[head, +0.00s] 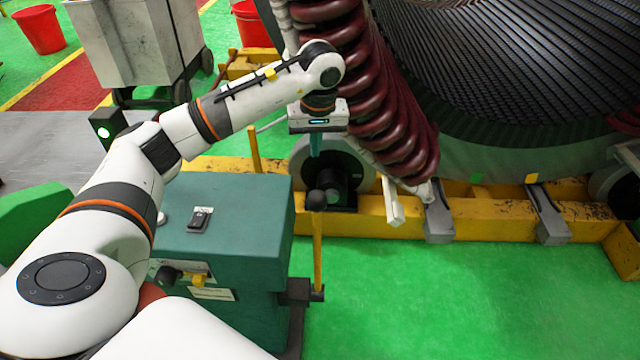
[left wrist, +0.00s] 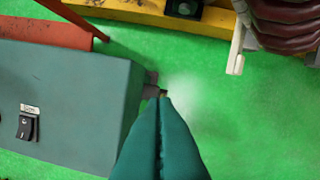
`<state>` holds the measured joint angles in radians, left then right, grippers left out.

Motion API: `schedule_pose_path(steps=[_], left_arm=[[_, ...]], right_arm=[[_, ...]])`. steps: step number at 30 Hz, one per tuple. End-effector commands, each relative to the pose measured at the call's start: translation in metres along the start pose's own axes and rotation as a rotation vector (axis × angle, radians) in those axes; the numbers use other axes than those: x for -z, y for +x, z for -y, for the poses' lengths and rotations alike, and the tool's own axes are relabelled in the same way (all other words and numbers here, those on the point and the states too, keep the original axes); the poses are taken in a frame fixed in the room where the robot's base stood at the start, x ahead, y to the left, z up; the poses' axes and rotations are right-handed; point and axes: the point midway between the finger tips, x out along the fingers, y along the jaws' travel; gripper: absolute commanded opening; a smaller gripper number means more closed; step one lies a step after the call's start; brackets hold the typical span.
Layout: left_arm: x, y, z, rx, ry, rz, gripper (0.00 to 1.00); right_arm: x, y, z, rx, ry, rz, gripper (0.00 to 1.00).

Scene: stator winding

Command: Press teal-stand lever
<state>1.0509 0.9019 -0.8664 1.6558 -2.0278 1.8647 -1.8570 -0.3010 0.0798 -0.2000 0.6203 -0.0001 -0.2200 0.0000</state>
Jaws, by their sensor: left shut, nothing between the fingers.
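The teal stand (head: 240,240) is a box in the lower middle of the head view. Its lever (head: 318,245) is a yellow rod with a black ball knob on top, standing upright at the stand's right side on a dark pivot. My left gripper (head: 316,153) points down, with its teal fingers shut and empty, above the knob in the picture; I cannot tell if they touch. In the left wrist view the closed fingers (left wrist: 162,100) reach up beside the teal stand (left wrist: 75,95) and hide most of the lever. My right gripper is not in view.
A yellow frame (head: 480,215) runs behind the stand. Dark red coils (head: 385,110) and the large ribbed stator (head: 510,60) stand close to the right of my left gripper. The stand's top has a black switch (head: 199,220). The green floor (head: 430,300) at front right is clear.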

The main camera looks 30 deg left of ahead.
Motion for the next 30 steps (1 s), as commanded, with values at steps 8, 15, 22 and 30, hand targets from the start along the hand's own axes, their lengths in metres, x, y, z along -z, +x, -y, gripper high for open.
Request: schedule_pose_path(steps=[8, 15, 22, 30], left_arm=[[0.000, 0.012, 0.000, -0.002, -0.002, -0.003, 0.00], [0.001, 0.058, -0.001, -0.004, -0.003, -0.006, 0.00], [0.003, 0.101, 0.000, -0.001, -0.002, -0.003, 0.00], [0.034, 0.087, 0.000, 0.000, -0.002, -0.001, 0.00]], right_arm=[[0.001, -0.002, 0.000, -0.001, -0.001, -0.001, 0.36], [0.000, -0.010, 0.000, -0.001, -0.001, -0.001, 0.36], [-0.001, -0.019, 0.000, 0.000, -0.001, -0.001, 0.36], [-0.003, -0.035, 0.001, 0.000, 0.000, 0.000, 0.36]])
